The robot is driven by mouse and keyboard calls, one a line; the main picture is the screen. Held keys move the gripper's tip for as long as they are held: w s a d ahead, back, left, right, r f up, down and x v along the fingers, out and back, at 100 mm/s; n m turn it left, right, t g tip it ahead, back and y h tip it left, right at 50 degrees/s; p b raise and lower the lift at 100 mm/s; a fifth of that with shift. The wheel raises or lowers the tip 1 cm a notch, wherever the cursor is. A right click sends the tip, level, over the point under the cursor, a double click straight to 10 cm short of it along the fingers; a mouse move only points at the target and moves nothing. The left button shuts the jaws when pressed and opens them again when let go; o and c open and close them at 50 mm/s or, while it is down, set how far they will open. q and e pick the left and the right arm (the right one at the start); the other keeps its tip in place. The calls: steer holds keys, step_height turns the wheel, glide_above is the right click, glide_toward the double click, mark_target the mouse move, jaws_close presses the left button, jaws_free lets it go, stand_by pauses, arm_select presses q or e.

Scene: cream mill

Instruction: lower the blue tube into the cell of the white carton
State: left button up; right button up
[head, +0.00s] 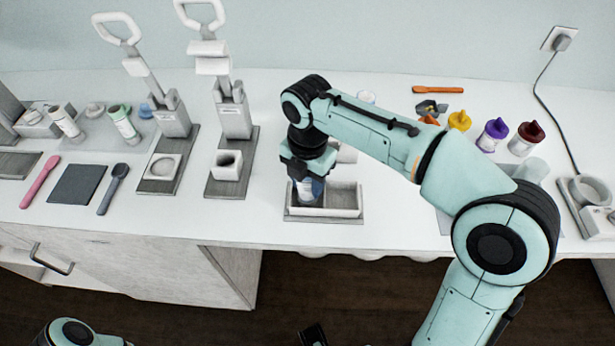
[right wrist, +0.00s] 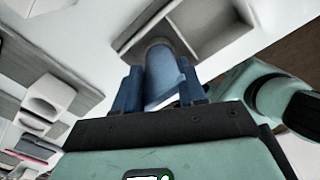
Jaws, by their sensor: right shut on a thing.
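The white carton (head: 345,212) stands on a grey base plate near the front edge of the counter and has open cells; it also shows in the right wrist view (right wrist: 212,45). My right gripper (head: 307,178) is above its left cell, pointing down. It is shut on the blue tube (head: 309,190), which is upright with its lower part at the cell's opening. In the right wrist view the tube (right wrist: 163,72) sits between the two blue fingers. Whether the tube's end is below the rim is hard to tell. A dark piece at the bottom edge may be my left gripper (head: 313,335); its jaws are unclear.
Two lever presses (head: 233,120) stand left of the carton. Purple (head: 493,133), yellow and dark red capped bottles stand at the right. An orange spatula (head: 438,89) lies at the back. A scale (head: 590,205) stands at the far right. Counter just left of the carton is clear.

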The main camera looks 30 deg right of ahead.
steer(key=shift+f, duration=0.25)
stand_by(0.5)
steer(key=o, duration=1.2)
arm_select(q)
steer(key=shift+r, duration=0.1)
steer(key=r+p, duration=0.1)
steer(key=w+r+p, duration=0.1)
steer(key=r+p, duration=0.1)
steer(key=w+r+p, duration=0.1)
steer(key=r+p, duration=0.1)
steer(key=shift+r, duration=0.2)
arm_select(e)
step_height(320, 180, up, 6)
arm_select(q)
steer(key=shift+s, duration=0.1)
